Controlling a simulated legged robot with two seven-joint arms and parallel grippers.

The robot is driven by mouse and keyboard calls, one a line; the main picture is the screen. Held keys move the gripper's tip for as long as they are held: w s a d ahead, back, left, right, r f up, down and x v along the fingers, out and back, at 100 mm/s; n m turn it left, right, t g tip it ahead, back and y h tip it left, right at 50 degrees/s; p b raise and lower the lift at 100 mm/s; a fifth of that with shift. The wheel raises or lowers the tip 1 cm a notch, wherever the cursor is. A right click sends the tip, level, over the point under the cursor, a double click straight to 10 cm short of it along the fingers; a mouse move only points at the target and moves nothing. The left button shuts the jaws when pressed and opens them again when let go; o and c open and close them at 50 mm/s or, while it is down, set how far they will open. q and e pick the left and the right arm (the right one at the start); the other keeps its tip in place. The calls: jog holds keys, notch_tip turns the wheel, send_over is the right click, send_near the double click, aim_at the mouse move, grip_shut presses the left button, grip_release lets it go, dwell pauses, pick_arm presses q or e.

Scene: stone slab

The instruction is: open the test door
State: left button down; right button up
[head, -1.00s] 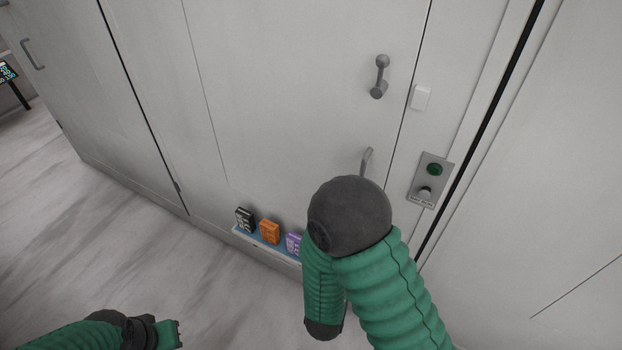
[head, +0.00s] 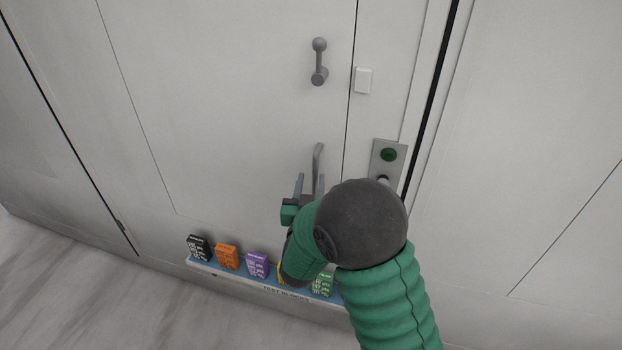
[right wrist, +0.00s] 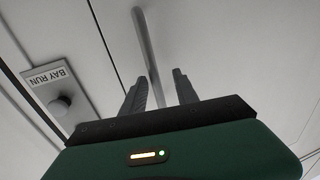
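The white door panel (head: 235,90) fills the middle of the head view and looks closed, flush with the frame at its right seam. It carries an upper grey handle (head: 319,62) and a lower grey bar handle (head: 317,160). My right gripper (head: 309,184) is at the lower end of the bar handle, fingers pointing up along the door. In the right wrist view the fingers (right wrist: 158,84) are apart, and the bar handle (right wrist: 146,45) appears between them. I cannot tell whether they touch it. My left gripper is out of view.
Below the gripper, a low ledge (head: 225,272) holds several coloured boxes. Floor is clear at lower left.

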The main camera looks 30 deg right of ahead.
aim_at(314, 177)
jog(key=d, duration=0.1)
jog(key=w+d, duration=0.2)
jog(key=shift+d+f, duration=0.2)
jog(key=shift+f, duration=0.05)
jog(key=shift+a+r, duration=0.15)
jog(key=shift+a, duration=0.4)
jog(key=shift+c, duration=0.6)
jog(key=shift+a, duration=0.15)
jog(key=c, duration=0.5)
jog(key=shift+r, duration=0.1)
grip_shut()
jog(key=shift+s+d, duration=0.1)
jog(key=shift+d, duration=0.25)
jog(key=shift+a, duration=0.15)
